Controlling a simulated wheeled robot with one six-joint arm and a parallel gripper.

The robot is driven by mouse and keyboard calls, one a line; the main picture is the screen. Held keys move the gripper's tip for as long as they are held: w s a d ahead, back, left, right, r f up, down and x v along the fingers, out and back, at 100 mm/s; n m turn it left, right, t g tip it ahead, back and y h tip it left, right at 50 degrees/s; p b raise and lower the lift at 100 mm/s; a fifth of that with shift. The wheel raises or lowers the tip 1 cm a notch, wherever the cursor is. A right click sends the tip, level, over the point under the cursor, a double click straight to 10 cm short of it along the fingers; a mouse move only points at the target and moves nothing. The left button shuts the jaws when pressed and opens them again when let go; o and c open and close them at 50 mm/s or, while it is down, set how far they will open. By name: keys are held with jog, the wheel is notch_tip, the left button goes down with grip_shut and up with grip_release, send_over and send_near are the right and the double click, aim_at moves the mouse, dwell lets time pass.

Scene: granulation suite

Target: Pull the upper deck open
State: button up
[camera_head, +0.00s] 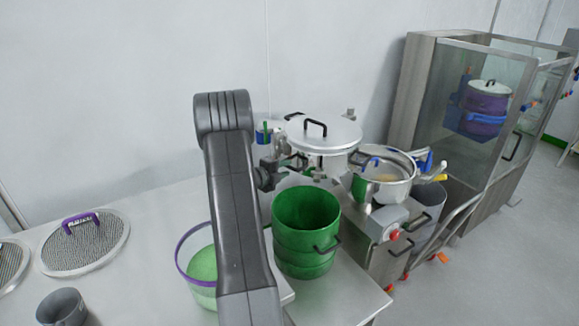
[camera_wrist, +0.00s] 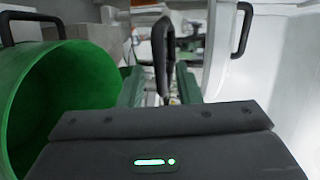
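A round steel vessel with a silver lid (camera_head: 338,133) and a black handle on top stands at the back of the bench. I take the body below it to be the deck, mostly hidden by my gripper. My gripper (camera_head: 300,167) is in front of it. In the wrist view my gripper (camera_wrist: 160,88) has two green fingers standing apart. A black bar handle (camera_wrist: 163,50) shows between them, with gaps on both sides, so the fingers look open around it. Whether they touch it cannot be told.
A green bucket (camera_head: 306,215) stands just below my gripper and also fills the left of the wrist view (camera_wrist: 75,90). A steel pot (camera_head: 385,180) is to the right. A purple-rimmed tub (camera_head: 197,255) and round sieve (camera_head: 85,243) are left. A glass cabinet (camera_head: 470,90) stands at right.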

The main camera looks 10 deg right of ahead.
aim_at(288, 167)
jog(key=shift+x, duration=1.6)
grip_shut()
jog(key=w+a+m+g, duration=0.1)
jog(key=w, duration=0.1)
jog(key=w+a+m+g+h, duration=0.1)
jog(key=w+a, duration=0.1)
jog(key=w, duration=0.1)
jog(key=w+a+m+g+h, duration=0.1)
jog(key=w+a, duration=0.1)
jog(key=w, duration=0.1)
jog(key=shift+w+r, duration=0.1)
jog(key=shift+w, duration=0.1)
